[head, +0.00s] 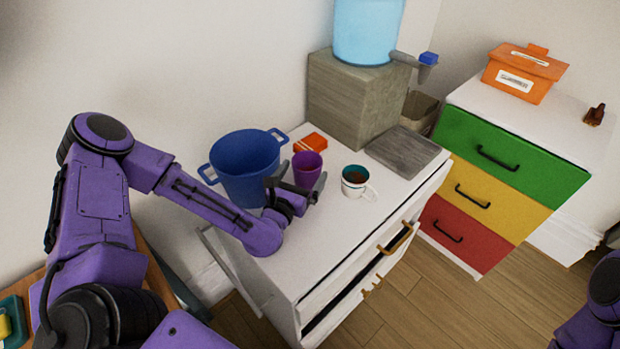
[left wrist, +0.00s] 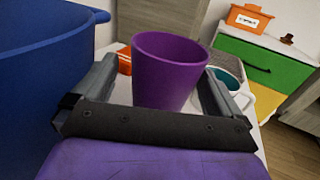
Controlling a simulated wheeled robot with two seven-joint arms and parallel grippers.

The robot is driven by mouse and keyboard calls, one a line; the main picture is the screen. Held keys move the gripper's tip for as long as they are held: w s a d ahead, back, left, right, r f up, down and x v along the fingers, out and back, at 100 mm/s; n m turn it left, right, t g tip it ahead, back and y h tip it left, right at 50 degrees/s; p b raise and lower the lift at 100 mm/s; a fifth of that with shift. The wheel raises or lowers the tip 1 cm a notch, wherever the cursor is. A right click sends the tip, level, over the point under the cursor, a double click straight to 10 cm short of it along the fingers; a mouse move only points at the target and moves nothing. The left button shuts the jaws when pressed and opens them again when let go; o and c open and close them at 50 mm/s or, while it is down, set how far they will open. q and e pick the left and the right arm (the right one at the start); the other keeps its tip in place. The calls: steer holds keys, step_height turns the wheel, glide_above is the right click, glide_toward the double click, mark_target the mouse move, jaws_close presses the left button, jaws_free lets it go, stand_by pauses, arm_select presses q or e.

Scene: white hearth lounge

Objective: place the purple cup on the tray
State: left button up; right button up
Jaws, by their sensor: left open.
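The purple cup (head: 308,167) stands upright on the white cabinet top, beside the blue pot. In the left wrist view the purple cup (left wrist: 168,72) sits between the two fingers. My left gripper (head: 296,184) is open around or just in front of it; I cannot tell whether a finger touches it. The left gripper also shows in the left wrist view (left wrist: 155,92). The tray (head: 404,151) is a flat grey-brown board at the cabinet's right end and looks empty. My right gripper is out of view; only part of my right arm shows at the lower right.
A blue pot (head: 245,168) stands left of the cup. A white mug (head: 355,181) with dark contents stands between cup and tray. An orange box (head: 311,143) lies behind the cup. A wooden block (head: 350,97) bears a blue water dispenser (head: 367,30). A drawer unit (head: 510,165) stands right.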

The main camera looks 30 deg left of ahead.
mark_target(312, 162)
arm_select(q)
steer(key=w, duration=0.3)
steer(key=shift+w+d+p, duration=0.15)
steer(key=shift+w+p, duration=0.15)
steer(key=shift+w, duration=0.1)
steer(key=c, duration=1.1)
